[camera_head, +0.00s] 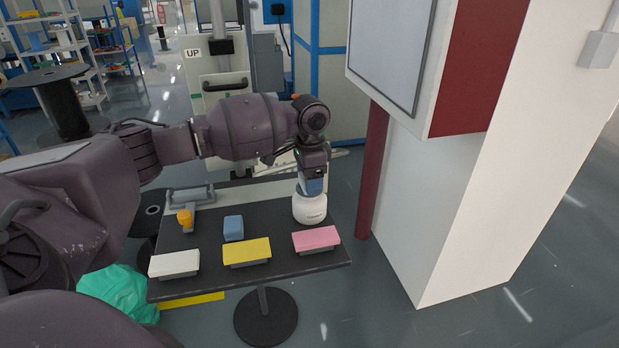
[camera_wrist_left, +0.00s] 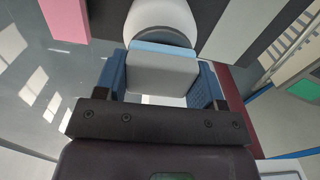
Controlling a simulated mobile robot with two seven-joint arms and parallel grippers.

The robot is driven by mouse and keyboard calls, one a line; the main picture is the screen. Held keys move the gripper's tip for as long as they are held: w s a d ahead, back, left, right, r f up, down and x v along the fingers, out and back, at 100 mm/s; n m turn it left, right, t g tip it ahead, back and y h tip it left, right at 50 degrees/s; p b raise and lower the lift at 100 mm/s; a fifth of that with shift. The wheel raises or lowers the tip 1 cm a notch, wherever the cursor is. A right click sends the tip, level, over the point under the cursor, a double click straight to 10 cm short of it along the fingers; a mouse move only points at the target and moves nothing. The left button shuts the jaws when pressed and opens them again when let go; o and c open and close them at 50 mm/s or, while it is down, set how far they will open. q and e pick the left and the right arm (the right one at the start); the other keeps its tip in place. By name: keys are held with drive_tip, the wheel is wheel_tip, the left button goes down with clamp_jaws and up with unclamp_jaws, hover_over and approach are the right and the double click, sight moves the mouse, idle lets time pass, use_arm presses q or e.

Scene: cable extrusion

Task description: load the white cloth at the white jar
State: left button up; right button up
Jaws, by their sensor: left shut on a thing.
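My left gripper (camera_head: 312,187) points down just above the white jar (camera_head: 309,207), at the right back of the dark table. In the left wrist view, its blue fingers (camera_wrist_left: 165,84) are shut on a small block (camera_wrist_left: 162,75) with a pale grey face and a light-blue edge. The white jar (camera_wrist_left: 160,20) shows just beyond this block; I cannot tell whether they touch. A white folded piece (camera_head: 174,263), which looks like the white cloth, lies on a grey base at the table's front left, away from the gripper. My right gripper is out of view.
A yellow piece (camera_head: 246,252) and a pink piece (camera_head: 316,239) lie along the table's front edge. A blue block (camera_head: 233,228) and an orange-topped object (camera_head: 185,219) stand behind. A white pillar (camera_head: 480,200) and dark red post (camera_head: 374,170) rise at right.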

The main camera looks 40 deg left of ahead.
use_arm(q)
drive_tip(key=shift+s+f, duration=0.1)
drive_tip(key=shift+f, duration=0.1)
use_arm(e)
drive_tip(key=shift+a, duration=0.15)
use_arm(q)
drive_tip(key=shift+r+p, duration=0.65)
drive_tip(key=shift+r, duration=0.25)
drive_tip(key=shift+r+p, duration=1.05)
drive_tip(key=shift+r, duration=0.25)
drive_tip(key=shift+r+p, duration=0.6)
drive_tip(key=shift+r, duration=0.1)
drive_tip(key=shift+r+p, duration=0.75)
drive_tip(key=shift+p, duration=0.1)
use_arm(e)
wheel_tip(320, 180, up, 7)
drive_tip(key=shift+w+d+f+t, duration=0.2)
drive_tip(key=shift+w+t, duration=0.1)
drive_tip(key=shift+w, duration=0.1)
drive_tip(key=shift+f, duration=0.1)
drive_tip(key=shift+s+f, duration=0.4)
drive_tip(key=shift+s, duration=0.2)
